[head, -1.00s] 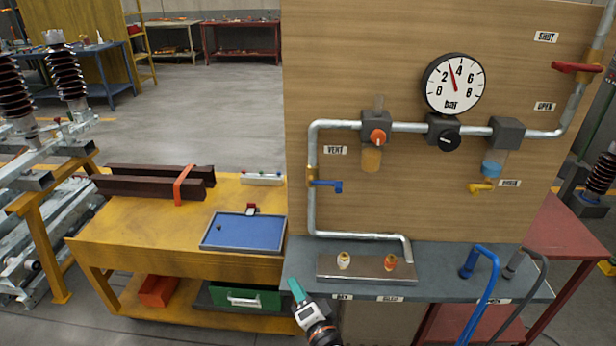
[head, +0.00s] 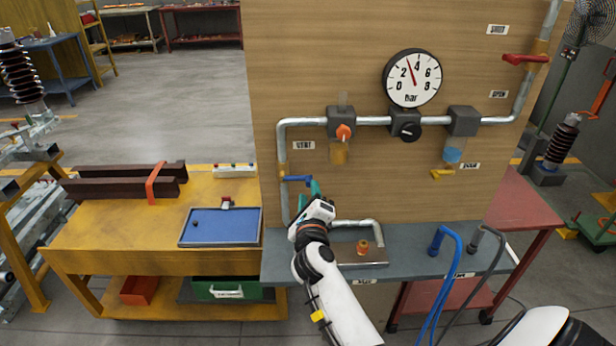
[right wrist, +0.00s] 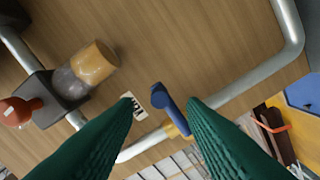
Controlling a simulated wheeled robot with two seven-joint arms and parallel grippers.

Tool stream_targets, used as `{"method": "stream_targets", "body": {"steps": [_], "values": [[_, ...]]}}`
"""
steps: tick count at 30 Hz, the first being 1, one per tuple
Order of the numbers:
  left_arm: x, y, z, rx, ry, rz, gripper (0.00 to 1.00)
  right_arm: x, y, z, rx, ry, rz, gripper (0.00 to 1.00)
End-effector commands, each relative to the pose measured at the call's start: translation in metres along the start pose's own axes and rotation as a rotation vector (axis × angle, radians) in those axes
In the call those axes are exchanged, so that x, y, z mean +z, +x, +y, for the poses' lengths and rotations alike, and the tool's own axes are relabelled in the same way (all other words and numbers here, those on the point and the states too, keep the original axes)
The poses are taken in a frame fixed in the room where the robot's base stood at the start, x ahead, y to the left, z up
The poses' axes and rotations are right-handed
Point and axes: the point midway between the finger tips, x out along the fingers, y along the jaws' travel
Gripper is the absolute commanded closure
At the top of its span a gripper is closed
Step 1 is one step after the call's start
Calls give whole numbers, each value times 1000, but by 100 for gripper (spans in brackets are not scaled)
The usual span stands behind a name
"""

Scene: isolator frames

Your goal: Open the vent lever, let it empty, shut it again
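The blue vent lever (head: 296,179) sits on a brass valve on the vertical pipe (head: 283,150), under the VENT label (head: 303,145). Its handle points right, across the pipe. My right gripper (head: 315,186) is just right of the handle's free end, facing the board. In the right wrist view its green fingers are open, and the blue lever (right wrist: 165,103) shows between and beyond their tips. I see no clear contact. The gauge (head: 412,78) needle points between 2 and 4. My left gripper is not in view.
An orange-knobbed unit with an amber bowl (head: 339,152) hangs just above right of the gripper. A yellow lever (head: 442,174) and a red lever (head: 525,59) are farther right. Below are the grey shelf (head: 400,262) and an orange button (head: 362,247), with blue hose at right.

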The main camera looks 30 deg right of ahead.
Motion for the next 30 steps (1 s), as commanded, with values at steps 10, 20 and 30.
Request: {"method": "stream_targets", "body": {"steps": [10,20,30], "values": [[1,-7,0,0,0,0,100,0,57,1,1,-1,0,62],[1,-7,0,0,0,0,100,0,66,0,0,-1,0,62],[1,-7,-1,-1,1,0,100,0,66,1,1,0,1,100]]}}
